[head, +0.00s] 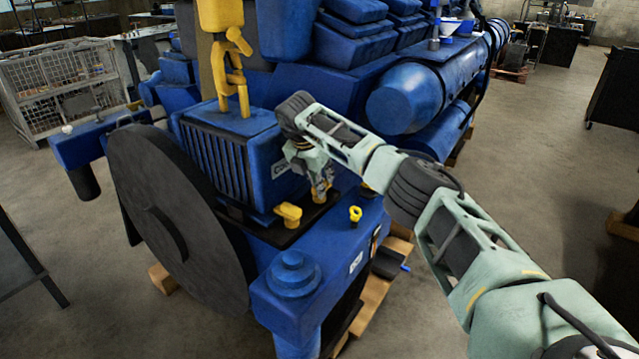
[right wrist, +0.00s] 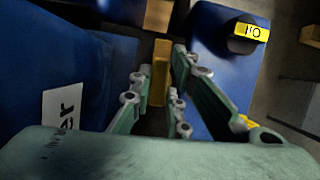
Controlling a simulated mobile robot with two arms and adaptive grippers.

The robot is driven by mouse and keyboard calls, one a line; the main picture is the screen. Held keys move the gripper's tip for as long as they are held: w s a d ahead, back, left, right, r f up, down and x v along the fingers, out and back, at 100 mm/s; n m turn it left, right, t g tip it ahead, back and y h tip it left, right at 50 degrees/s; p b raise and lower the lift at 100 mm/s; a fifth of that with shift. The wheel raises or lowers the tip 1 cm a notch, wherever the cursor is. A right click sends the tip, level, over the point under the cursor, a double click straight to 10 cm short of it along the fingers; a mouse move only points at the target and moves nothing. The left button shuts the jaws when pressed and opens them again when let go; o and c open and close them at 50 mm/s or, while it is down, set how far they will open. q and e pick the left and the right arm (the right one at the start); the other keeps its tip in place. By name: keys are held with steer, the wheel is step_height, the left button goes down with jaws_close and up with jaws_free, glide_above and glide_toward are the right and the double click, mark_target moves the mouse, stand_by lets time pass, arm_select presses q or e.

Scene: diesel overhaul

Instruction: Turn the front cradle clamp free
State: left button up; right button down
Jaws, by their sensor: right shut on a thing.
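My right gripper (head: 318,186) reaches down beside the blue ribbed box (head: 262,160) on the engine. It is shut on a small yellow clamp (head: 320,194), mostly hidden by the fingers in the head view. In the right wrist view, the yellow clamp (right wrist: 161,72) shows as an upright bar between the two fingers (right wrist: 163,88). A second yellow clamp (head: 288,214) sits nearer on the dark cradle edge, apart from the gripper. I cannot tell from the pictures which of them is the front one. My left gripper is out of view.
A large dark flywheel disc (head: 180,215) stands left of the box. A yellow bracket (head: 232,75) rises above it. A small yellow fitting (head: 355,214) stands on the blue deck to the right. A blue round cap (head: 293,274) is in front.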

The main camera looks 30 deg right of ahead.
steer(key=shift+w+r+m, duration=0.1)
steer(key=shift+r+m, duration=0.05)
steer(key=shift+m, duration=0.35)
steer(key=c, duration=1.7)
jaws_free()
steer(key=v, duration=1.2)
steer(key=shift+w+a, duration=0.1)
steer(key=shift+a, duration=0.05)
